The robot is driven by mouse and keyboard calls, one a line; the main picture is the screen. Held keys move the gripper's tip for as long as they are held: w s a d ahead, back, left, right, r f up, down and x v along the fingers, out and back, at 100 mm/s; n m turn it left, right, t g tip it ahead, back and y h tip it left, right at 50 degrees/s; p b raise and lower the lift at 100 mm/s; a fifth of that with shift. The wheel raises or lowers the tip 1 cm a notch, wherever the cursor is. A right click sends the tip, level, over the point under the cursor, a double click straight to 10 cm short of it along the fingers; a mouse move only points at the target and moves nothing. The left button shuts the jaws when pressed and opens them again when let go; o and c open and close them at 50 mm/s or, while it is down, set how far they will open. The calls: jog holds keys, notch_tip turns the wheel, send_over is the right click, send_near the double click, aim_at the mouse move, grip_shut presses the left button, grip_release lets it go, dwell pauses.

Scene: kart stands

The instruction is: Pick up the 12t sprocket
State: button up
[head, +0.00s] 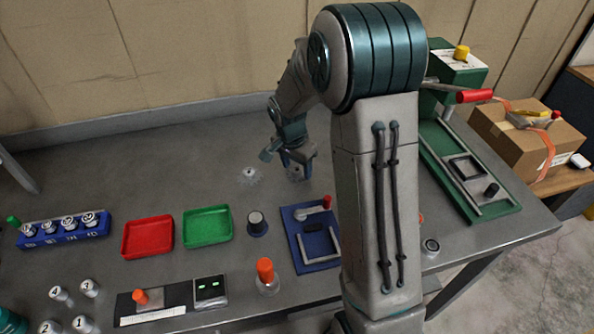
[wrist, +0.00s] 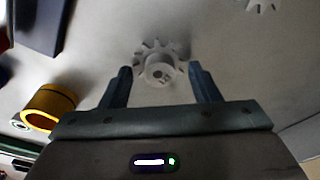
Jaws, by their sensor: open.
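A pale grey toothed sprocket with a raised hub (wrist: 160,65) lies on the table in the wrist view. Its tooth count is too small to read surely. My gripper (wrist: 160,78) is open, with its two fingertips to the left and right of the sprocket's near side; I cannot tell whether they touch it. A second sprocket (wrist: 262,4) is cut off at the top right edge of the wrist view. In the head view my gripper (head: 297,172) is low over the table at the back, and one sprocket (head: 249,175) lies to its left.
A blue fixture (head: 318,250), a dark cup-like part (head: 257,224), a green tray (head: 208,239) and a red tray (head: 147,250) stand in front of my gripper. A green press (head: 480,205) is on the right. A yellow ring-shaped thing (wrist: 66,96) shows left in the wrist view. The table's back left is clear.

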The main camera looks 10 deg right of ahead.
jog(key=shift+f, duration=0.2)
jog(key=c, duration=1.2)
jog(key=shift+o, duration=0.2)
jog(key=shift+r, duration=0.1)
